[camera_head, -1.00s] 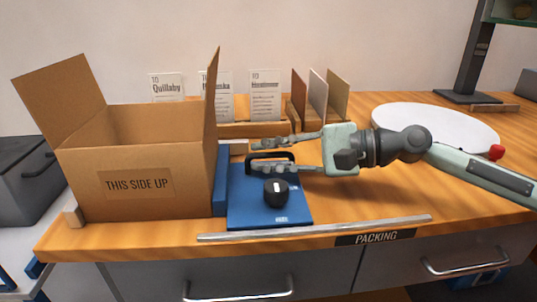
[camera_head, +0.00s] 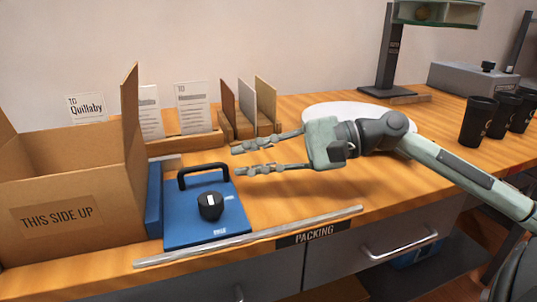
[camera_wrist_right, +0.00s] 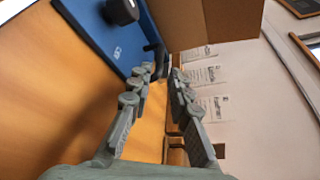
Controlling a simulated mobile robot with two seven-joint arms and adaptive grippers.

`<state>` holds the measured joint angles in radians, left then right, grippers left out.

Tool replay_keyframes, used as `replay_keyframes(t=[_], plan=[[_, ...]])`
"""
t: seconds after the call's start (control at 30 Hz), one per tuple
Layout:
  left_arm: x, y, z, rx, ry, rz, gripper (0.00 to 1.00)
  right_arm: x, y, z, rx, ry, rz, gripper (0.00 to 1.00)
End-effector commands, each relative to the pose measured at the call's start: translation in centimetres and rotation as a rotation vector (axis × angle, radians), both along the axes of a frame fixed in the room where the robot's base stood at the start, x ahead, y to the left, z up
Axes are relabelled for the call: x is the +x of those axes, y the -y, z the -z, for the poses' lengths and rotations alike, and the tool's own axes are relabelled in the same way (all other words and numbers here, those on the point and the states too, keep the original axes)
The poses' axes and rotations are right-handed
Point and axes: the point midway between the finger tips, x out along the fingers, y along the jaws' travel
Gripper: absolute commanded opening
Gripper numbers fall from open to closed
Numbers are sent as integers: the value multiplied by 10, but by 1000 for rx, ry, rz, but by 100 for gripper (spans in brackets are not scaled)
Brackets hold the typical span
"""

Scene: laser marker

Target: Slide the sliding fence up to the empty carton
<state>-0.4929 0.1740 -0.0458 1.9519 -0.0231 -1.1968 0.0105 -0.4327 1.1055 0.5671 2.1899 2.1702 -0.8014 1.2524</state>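The sliding fence (camera_head: 210,232) is a blue plate with an upright blue wall on its left, a black handle and a black knob. Its wall stands against or very close to the right side of the empty carton (camera_head: 100,232); I cannot tell if they touch. The carton is open, with raised flaps. My right gripper (camera_head: 236,160) is open and empty, just right of the handle. In the right wrist view its fingers (camera_wrist_right: 162,70) are spread, with the fence (camera_wrist_right: 108,45) beyond them. My left gripper is not in view.
A metal rail (camera_head: 250,238) runs along the bench's front edge. Wooden holders with cards and panels (camera_head: 250,106) stand behind the fence. A white round plate (camera_head: 350,112) lies behind my right arm, and dark cups (camera_head: 478,122) stand at right.

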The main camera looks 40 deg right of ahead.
Motion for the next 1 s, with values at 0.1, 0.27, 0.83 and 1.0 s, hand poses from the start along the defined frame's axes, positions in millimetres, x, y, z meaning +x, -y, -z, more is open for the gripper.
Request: replay_keyframes(t=[0.1,0.27,0.83,1.0], plan=[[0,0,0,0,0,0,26,-9,15,-4,4,0,4,19],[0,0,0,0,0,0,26,-16,24,-6,1,-1,2,19],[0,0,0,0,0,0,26,-18,25,-6,0,-1,0,19],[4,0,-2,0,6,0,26,-18,25,-7,0,-1,0,19]])
